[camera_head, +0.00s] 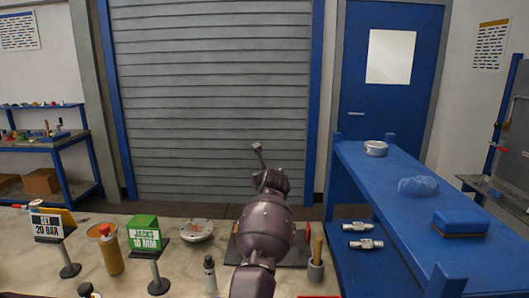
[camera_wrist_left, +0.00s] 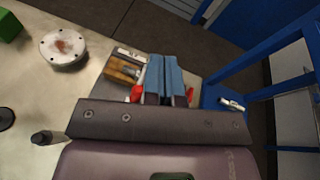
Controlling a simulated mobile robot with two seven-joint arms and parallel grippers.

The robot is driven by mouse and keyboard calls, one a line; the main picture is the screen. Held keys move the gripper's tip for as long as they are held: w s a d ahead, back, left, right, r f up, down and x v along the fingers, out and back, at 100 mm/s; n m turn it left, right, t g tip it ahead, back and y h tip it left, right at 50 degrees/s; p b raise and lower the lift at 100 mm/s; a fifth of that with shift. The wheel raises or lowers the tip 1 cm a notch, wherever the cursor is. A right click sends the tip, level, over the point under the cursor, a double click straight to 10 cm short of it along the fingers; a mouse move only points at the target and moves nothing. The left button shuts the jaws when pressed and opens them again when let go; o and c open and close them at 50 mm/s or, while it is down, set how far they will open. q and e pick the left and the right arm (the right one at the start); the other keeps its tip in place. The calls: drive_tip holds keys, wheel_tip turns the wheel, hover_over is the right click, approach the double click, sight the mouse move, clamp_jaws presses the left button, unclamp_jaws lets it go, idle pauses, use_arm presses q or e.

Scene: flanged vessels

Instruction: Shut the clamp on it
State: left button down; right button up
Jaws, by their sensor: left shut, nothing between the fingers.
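My left gripper (camera_wrist_left: 165,72) shows in the left wrist view as two blue fingers side by side, shut with nothing between them. Red parts (camera_wrist_left: 137,93) show on either side of the fingers; I cannot tell whether they belong to a clamp or touch the fingers. In the head view my left arm rises through the middle, hiding the fingers and much of the dark mat (camera_head: 297,252) behind it. I cannot make out the clamp or its position there. A round metal flanged piece (camera_head: 196,230) with a reddish centre sits left of the arm; it also shows in the wrist view (camera_wrist_left: 63,47).
A green JACKS sign (camera_head: 144,233), a 20 BAR sign (camera_head: 47,226), an orange can (camera_head: 110,252) and a small bottle (camera_head: 209,273) stand left. A wooden-handled tool (camera_head: 317,245) stands right. Silver fittings (camera_head: 362,244) lie near the blue table (camera_head: 385,188).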

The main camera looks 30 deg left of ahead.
use_arm(q)
wheel_tip(320, 180, up, 8)
drive_tip(key=shift+r, duration=0.25)
